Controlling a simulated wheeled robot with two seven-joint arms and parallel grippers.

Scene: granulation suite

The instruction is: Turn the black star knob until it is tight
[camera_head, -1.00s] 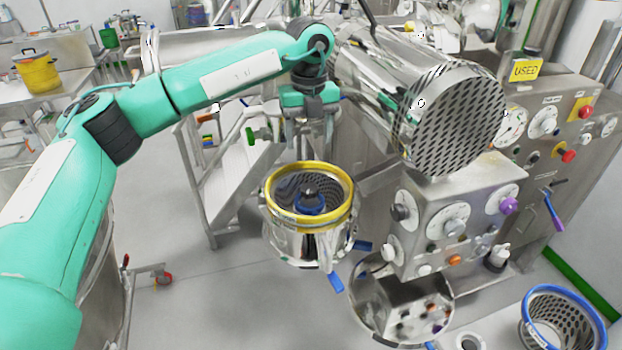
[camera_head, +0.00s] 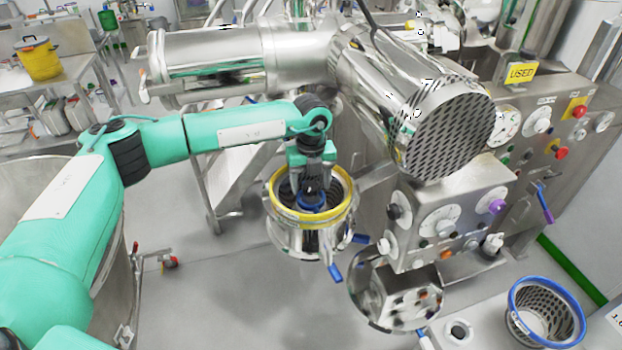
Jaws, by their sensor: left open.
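The black star knob (camera_head: 311,193) is a small dark shape above a blue ring, in the middle of a steel vessel (camera_head: 309,241) with a yellow rim. My left gripper (camera_head: 311,179) comes down over the vessel's mouth from above. It is open, and its fingers reach to about the knob's height in the picture. The gripper covers part of the knob, so I cannot tell whether the fingers touch it or stand around it. My right gripper is out of view.
A perforated steel drum (camera_head: 446,136) hangs close at the right of my left forearm. A control panel (camera_head: 441,222) with dials stands to the right of the vessel. A blue-rimmed basket (camera_head: 541,323) is at the lower right. Open grey floor lies in front.

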